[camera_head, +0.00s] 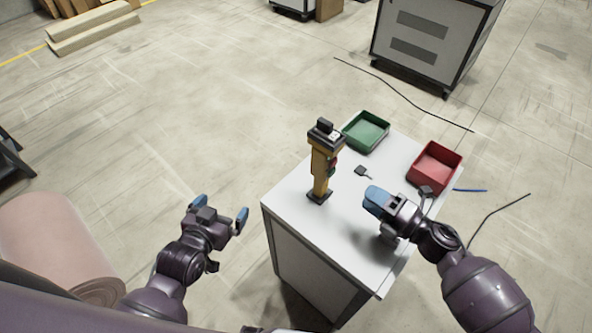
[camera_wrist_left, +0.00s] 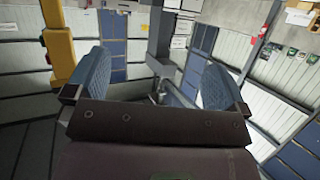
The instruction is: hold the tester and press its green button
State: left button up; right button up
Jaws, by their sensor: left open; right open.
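The yellow tester (camera_head: 318,165) with a black top stands upright on the white table (camera_head: 290,205), near its left edge. Its right side carries small red and green parts; the green button is too small to make out clearly. The tester's yellow body also shows at the left edge of the left wrist view (camera_wrist_left: 58,42), outside the left finger. My left gripper (camera_head: 221,209) is open and empty, left of the table and apart from the tester. My right gripper (camera_head: 378,198) is over the table, right of the tester and apart from it, open, with its blue fingers overlapping in view.
A green bin (camera_head: 364,133) stands at the table's back corner and a red bin (camera_head: 434,170) at its right. A small dark object (camera_head: 362,171) lies between the tester and the red bin. A grey cabinet (camera_head: 430,45) stands behind.

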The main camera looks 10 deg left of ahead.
pick_arm(q)
jog(key=w+d+r+m+t+h, duration=0.1)
jog(key=w+d+r+h, duration=0.15)
jog(key=d+r, duration=0.2)
jog(key=w+d+r+m+h, duration=0.1)
jog(key=w+d+r+h, duration=0.15)
jog(key=d, duration=0.25)
jog(key=m+h, duration=0.3)
send_near(319, 149)
jog(key=x, duration=1.2)
jog(key=shift+w+d+r, duration=0.1)
jog(key=shift+w+d, duration=0.05)
jog(key=shift+c, duration=0.3)
jog(key=c, duration=1.2)
pick_arm(e)
jog(key=shift+c, duration=0.3)
grip_shut()
